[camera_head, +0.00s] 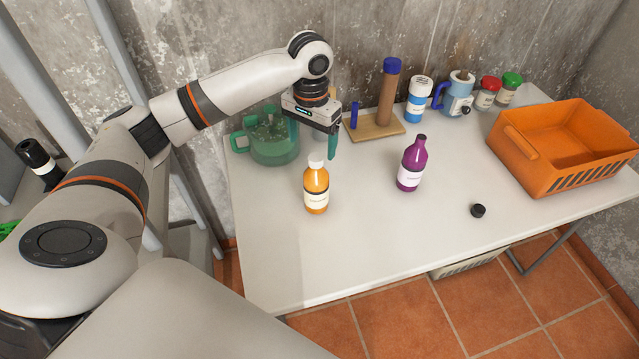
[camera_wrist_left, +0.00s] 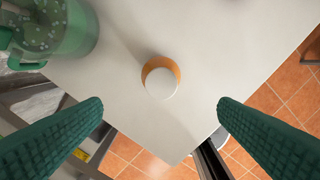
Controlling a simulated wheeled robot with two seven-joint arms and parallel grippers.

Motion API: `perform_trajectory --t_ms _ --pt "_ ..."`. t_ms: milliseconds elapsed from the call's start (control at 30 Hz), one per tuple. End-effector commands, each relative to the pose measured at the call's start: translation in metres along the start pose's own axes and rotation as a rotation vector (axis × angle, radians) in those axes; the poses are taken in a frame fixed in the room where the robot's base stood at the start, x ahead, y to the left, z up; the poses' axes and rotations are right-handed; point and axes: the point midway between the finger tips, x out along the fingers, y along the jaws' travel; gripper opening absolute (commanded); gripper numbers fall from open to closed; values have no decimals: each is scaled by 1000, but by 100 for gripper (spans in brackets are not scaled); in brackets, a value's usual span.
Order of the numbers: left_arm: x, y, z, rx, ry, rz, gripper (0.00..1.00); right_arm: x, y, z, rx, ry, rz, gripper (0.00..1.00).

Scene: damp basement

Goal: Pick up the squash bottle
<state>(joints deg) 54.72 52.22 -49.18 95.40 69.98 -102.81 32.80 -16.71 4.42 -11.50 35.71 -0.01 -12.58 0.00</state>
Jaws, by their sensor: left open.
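An orange bottle (camera_head: 316,190) with a white cap and pale label stands upright near the left part of the table (camera_head: 290,255). A purple bottle (camera_head: 411,165) with a pale label stands upright to its right. The labels are too small to read; the orange one looks like the squash bottle. My left gripper (camera_head: 327,144) is open and empty, above and behind the orange bottle. In the left wrist view the white cap of the orange bottle (camera_wrist_left: 161,83) shows from above, between the two green fingers (camera_wrist_left: 160,106) and apart from them. My right gripper is not in view.
A green translucent jug (camera_head: 272,140) stands close left of the gripper. Behind are a wooden stand (camera_head: 373,131) with a brown cylinder, a blue-white shaker (camera_head: 417,100), a mug (camera_head: 457,95) and jars. An orange crate (camera_head: 560,145) stands right; a black cap (camera_head: 478,210) lies near the front.

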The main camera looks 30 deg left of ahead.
Motion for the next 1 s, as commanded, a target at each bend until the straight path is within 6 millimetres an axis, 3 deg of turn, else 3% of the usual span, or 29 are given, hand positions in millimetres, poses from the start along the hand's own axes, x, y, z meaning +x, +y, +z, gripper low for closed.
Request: perform_trajectory --t_ms 200,467,700,1000 --pt "38 -1 0 3 4 0 83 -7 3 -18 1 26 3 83" --pt "58 -1 3 3 1 0 83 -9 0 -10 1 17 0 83" --pt "93 -1 12 4 2 1 83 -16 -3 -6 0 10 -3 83" --pt "105 -1 12 5 -2 1 83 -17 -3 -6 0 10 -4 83"
